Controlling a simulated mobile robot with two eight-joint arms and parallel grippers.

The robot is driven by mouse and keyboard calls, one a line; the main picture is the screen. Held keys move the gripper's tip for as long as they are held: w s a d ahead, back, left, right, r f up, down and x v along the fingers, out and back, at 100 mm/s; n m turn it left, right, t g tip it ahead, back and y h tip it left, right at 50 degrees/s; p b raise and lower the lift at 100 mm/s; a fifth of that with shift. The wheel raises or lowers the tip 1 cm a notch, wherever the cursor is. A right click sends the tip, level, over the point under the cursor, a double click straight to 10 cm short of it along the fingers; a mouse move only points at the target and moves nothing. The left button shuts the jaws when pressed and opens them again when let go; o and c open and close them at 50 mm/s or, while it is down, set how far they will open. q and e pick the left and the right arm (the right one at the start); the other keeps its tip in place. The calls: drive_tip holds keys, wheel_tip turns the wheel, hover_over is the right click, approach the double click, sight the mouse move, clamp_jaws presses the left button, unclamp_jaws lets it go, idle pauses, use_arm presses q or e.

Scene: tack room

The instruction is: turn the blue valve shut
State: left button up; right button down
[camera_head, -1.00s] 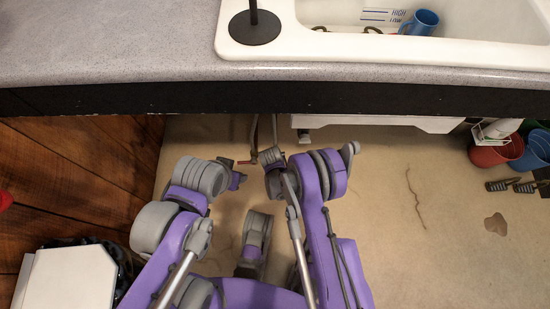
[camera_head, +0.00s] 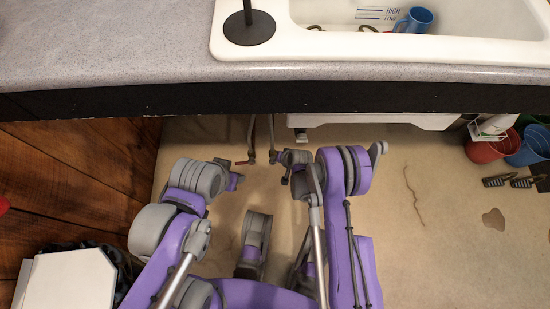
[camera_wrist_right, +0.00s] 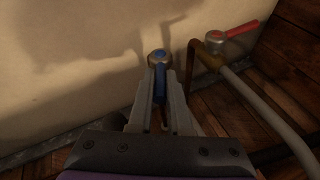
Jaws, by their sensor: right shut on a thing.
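The blue valve is in the right wrist view, with a blue lever handle (camera_wrist_right: 160,82) on a round hub at the end of a pipe by the wall. My right gripper (camera_wrist_right: 162,88) is shut on the blue lever, one finger on each side. In the head view my right gripper (camera_head: 281,160) is low under the counter, beside the pipes; the blue lever is not clear there. My left gripper (camera_head: 221,162) hangs to the left, away from the blue valve. I cannot tell whether its fingers are open.
A red-handled valve (camera_wrist_right: 237,30) on a neighbouring pipe stands just right, with a grey hose (camera_wrist_right: 265,105) running down from it. The counter (camera_head: 110,50) and sink (camera_head: 460,50) overhang the pipes. Buckets (camera_head: 492,150) stand far right; a wooden wall (camera_head: 90,160) is left.

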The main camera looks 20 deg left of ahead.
drive_tip(key=shift+w+d+f+g+y, duration=0.15)
drive_tip(key=shift+d+y, duration=0.1)
drive_tip(key=shift+y, duration=0.25)
drive_tip(key=shift+s+d+f+g+y, duration=0.1)
drive_tip(key=shift+d+g+y, duration=0.1)
drive_tip(key=shift+y, duration=0.3)
drive_tip(key=shift+m, duration=0.3)
drive_tip(key=c, duration=0.8)
unclamp_jaws()
drive_tip(key=shift+c, duration=0.2)
drive_tip(key=shift+r, duration=0.1)
drive_tip(key=p+v, duration=0.2)
drive_tip(key=v, duration=0.8)
drive_tip(key=shift+d+r+p, duration=0.2)
drive_tip(key=shift+d+p, duration=0.1)
